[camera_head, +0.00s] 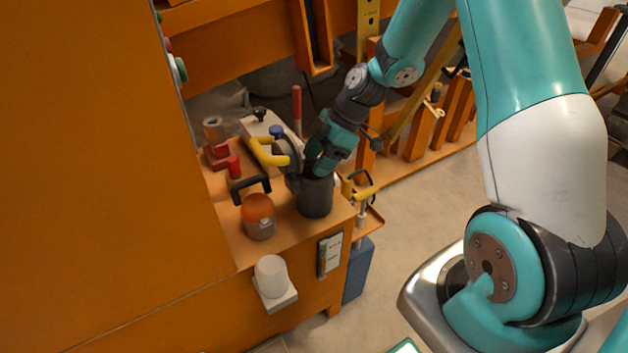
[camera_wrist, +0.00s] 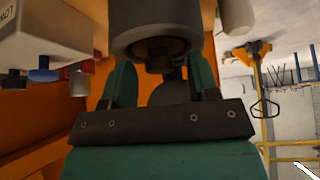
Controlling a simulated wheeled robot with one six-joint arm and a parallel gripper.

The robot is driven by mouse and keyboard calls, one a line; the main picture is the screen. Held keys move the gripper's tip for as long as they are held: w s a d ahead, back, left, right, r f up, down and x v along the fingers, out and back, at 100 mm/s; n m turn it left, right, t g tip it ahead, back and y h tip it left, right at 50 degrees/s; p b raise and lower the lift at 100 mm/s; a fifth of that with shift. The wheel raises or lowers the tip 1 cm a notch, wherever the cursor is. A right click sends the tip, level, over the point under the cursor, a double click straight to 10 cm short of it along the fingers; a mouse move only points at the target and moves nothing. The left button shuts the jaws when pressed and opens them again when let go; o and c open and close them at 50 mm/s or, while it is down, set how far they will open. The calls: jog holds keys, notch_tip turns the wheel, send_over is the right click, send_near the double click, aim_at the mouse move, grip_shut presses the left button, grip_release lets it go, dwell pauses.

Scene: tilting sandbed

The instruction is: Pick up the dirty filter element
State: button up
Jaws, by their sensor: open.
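A dark grey round housing (camera_head: 316,197) stands upright on the orange bench. It also shows at the top of the wrist view (camera_wrist: 150,18), which appears upside down. A small dark part (camera_wrist: 160,64) sticks out of its opening; it may be the dirty filter element, mostly hidden inside, but I cannot tell its full shape. My gripper (camera_head: 318,163) is just above the housing, and it points down at it. In the wrist view its two green fingers (camera_wrist: 163,80) are spread apart on either side of the dark part. I see nothing clearly held.
A yellow handle (camera_head: 268,153) and a white box (camera_head: 258,126) are close left of my gripper. An orange-domed item (camera_head: 258,210) with a black handle (camera_head: 250,186) stands front left. A white cylinder (camera_head: 271,272) sits on a small front shelf. A large orange panel (camera_head: 90,180) rises at left.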

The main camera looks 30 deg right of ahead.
grip_shut()
jog(key=shift+r, duration=0.15)
